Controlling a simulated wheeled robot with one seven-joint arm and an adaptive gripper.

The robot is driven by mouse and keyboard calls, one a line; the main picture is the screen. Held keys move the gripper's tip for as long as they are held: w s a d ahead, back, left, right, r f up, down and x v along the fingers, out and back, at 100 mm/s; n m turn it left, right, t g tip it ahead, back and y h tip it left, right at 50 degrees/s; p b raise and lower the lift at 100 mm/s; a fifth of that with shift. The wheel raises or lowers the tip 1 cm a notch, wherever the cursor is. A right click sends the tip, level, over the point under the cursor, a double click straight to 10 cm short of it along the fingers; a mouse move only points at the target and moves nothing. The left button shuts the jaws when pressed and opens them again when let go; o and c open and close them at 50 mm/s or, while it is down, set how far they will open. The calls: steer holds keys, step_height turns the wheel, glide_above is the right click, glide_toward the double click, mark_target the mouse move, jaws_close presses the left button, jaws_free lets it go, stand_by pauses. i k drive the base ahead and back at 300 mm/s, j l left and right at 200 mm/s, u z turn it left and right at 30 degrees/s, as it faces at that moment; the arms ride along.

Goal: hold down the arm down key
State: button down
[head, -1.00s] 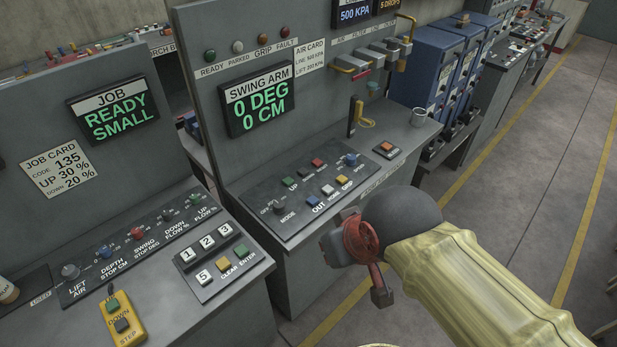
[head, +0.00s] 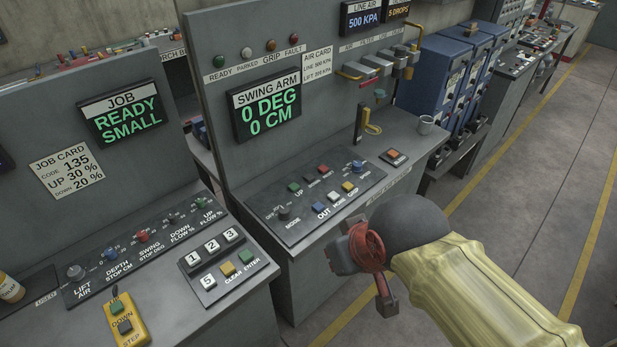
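The swing arm key panel (head: 262,204) lies on the sloping desk below the display reading 0 DEG, 0 CM. Its back row has a green key (head: 293,187) by the label UP, a dark red key (head: 309,178) and a red key (head: 323,168). The labels by the two red keys are too small to read, so I cannot tell which is arm down. My gripper (head: 364,280) is in front of the desk, right of and nearer than the panel, apart from all keys. Its fingertips look spread, with nothing between them.
The front row has blue (head: 318,208), white and yellow keys, with a mode knob (head: 284,213) at left. An orange button (head: 394,154), an upright lever (head: 360,122) and a mug (head: 426,124) stand right. A yellow pendant (head: 125,320) marked DOWN STEP lies on the left desk.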

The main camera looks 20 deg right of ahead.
mark_target(308, 177)
steer(key=i+j, duration=0.2)
steer(key=i, duration=0.2)
steer(key=z, duration=1.6)
